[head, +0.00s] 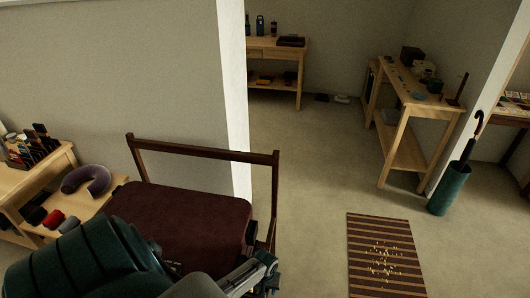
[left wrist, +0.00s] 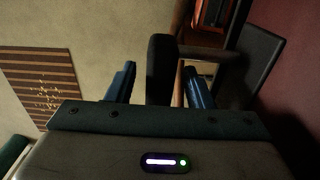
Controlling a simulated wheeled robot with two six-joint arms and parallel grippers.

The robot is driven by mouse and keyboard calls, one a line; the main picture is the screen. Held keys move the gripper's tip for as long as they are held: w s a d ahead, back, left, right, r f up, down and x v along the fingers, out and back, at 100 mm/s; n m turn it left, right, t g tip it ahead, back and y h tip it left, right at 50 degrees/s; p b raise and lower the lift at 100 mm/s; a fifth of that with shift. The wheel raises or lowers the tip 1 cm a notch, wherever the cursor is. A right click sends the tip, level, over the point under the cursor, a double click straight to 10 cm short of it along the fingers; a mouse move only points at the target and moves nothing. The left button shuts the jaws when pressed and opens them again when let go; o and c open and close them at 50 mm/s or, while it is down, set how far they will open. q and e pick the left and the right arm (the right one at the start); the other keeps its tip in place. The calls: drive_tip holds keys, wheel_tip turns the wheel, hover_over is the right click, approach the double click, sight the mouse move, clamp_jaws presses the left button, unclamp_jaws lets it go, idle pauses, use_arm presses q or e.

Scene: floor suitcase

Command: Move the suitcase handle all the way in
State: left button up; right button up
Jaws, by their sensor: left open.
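The maroon suitcase (head: 180,220) lies flat inside a brown wooden frame in the head view. Its maroon side (left wrist: 295,60) shows at the right of the left wrist view. My left gripper (head: 266,272) is beside the suitcase's right side, low in the head view. Its fingers are open in the left wrist view (left wrist: 158,86). A dark bar with a rounded end, which looks like the suitcase handle (left wrist: 160,65), stands between them. A gap shows on either side, so it is not gripped. My arm hides the suitcase's near part. My right gripper is not in view.
The wooden frame's rail (head: 205,148) rises behind the suitcase. A striped mat (head: 385,255) lies on the floor to the right. A teal umbrella stand (head: 449,190) and wooden tables (head: 405,95) stand farther off. A white wall edge (head: 234,100) is behind the frame. The middle floor is clear.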

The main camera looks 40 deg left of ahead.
use_arm(q)
drive_tip(key=shift+r, duration=0.1)
wheel_tip(320, 180, up, 11)
drive_tip(key=shift+f, duration=0.2)
drive_tip(key=shift+c, duration=0.2)
